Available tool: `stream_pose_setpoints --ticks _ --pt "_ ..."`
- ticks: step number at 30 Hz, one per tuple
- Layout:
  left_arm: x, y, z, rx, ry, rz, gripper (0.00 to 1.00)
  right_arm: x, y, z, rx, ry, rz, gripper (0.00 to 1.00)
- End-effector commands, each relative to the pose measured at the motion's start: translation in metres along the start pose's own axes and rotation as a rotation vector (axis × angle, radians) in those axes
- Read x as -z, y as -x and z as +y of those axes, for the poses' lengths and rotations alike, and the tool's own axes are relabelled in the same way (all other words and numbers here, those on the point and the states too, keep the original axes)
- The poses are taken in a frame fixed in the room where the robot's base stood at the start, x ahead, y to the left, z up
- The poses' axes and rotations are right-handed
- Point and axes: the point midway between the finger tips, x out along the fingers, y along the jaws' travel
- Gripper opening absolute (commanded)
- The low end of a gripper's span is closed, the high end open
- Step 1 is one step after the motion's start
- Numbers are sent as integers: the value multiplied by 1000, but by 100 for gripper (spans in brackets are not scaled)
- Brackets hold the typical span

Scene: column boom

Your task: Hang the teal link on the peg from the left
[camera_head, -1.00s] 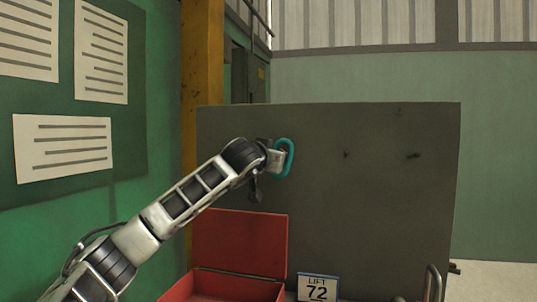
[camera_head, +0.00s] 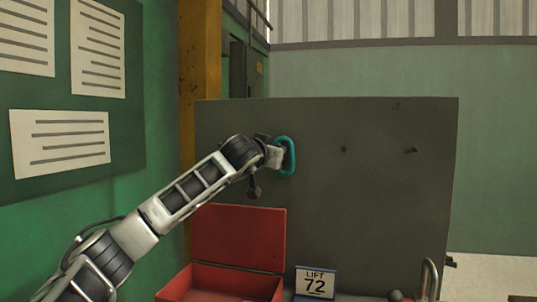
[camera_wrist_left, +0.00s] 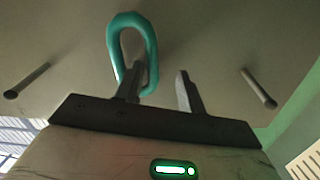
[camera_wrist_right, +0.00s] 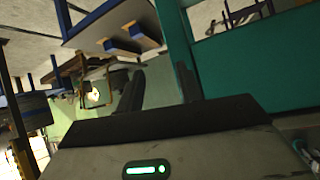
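The teal link (camera_head: 291,155) is at the grey board (camera_head: 380,210), roughly upright, at the end of my left arm. My left gripper (camera_head: 278,157) is right beside it. In the left wrist view my left gripper (camera_wrist_left: 160,82) is open. The link (camera_wrist_left: 113,45) is at the left finger, whose tip shows inside its opening; a gap separates it from the right finger. Whether a peg passes through the link is hidden. Two bare pegs, the nearer (camera_head: 343,149) and the farther (camera_head: 411,150), stand to its right. My right gripper (camera_wrist_right: 160,90) is open and empty.
The board right of the link is clear except for pegs.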

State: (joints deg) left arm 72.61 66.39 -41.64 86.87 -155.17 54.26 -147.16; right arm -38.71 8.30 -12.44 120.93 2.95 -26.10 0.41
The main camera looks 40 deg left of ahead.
Motion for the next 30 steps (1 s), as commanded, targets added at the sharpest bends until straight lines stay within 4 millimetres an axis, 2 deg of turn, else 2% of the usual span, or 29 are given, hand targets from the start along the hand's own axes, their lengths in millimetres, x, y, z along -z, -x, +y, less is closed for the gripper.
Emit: stream_pose_setpoints --ticks 7,11,14,24,30 --pt "-2 0 0 0 -1 -3 40 0 0 0 0 0 1 36" --pt "-2 9 0 0 -2 -1 40 -2 -2 0 1 -1 2 36" --pt "-3 25 0 0 -4 1 40 -4 -4 0 3 -5 7 36" --pt "-2 107 0 0 -5 2 40 -6 -9 -2 15 -30 29 36" --pt "-1 143 0 1 -2 1 40 -4 -9 -3 18 -42 39 36"
